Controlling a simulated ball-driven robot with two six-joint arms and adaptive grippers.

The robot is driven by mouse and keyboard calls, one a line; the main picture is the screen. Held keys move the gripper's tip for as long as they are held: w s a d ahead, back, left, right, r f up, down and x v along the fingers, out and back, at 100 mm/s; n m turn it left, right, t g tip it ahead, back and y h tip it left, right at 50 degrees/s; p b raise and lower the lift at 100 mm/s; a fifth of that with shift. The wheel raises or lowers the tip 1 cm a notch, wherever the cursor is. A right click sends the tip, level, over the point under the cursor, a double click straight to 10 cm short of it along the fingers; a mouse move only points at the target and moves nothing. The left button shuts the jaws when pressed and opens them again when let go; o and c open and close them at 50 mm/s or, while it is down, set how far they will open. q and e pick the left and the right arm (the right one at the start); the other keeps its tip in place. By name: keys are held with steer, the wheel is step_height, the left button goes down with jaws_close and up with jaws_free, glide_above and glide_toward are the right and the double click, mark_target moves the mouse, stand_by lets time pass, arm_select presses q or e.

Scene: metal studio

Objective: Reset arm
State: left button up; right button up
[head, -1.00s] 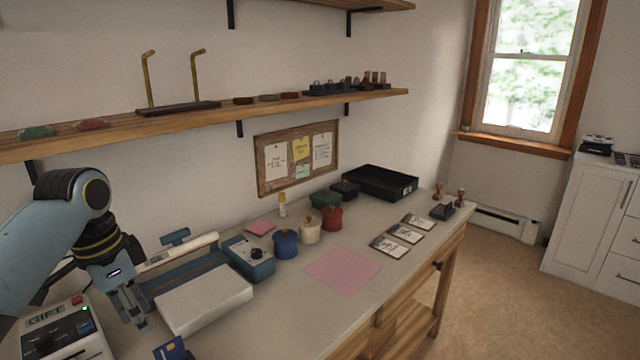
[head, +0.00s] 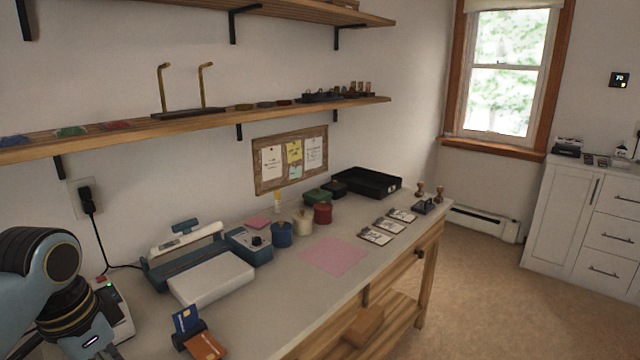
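My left arm comes in at the lower left of the head view. Its wrist shows in front of a small card terminal (head: 117,312) on the workbench. The fingertips of my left gripper are cut off by the bottom edge, so I cannot see whether they are open or shut. My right arm and gripper do not show.
The workbench (head: 290,310) holds a blue-and-white machine (head: 212,278), a card holder (head: 197,338), blue (head: 281,234), white (head: 302,222) and red (head: 323,212) pots, a pink sheet (head: 334,256) and a black tray (head: 367,183). A wooden shelf (head: 130,131) hangs above. Floor (head: 500,290) at right is clear.

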arm_select(q)
steer(key=s+d+r+n+t+y, duration=0.1)
steer(key=s+d+r+n, duration=0.15)
steer(key=s, duration=0.75)
steer(key=s+d+r+n+t, duration=0.1)
steer(key=s+n, duration=0.2)
steer(key=s, duration=0.7)
steer(key=s+a+f+g+b, duration=0.2)
steer(key=f+b, duration=0.5)
steer(key=f, duration=2.6)
steer(key=s+a+f+b, duration=0.2)
steer(key=s+f+b, duration=0.3)
steer(key=s+f, duration=1.2)
step_height(320, 180, down, 4)
steer(key=shift+s+f+n+g, duration=0.1)
steer(key=shift+s+n+g, duration=0.25)
steer(key=shift+g, duration=0.05)
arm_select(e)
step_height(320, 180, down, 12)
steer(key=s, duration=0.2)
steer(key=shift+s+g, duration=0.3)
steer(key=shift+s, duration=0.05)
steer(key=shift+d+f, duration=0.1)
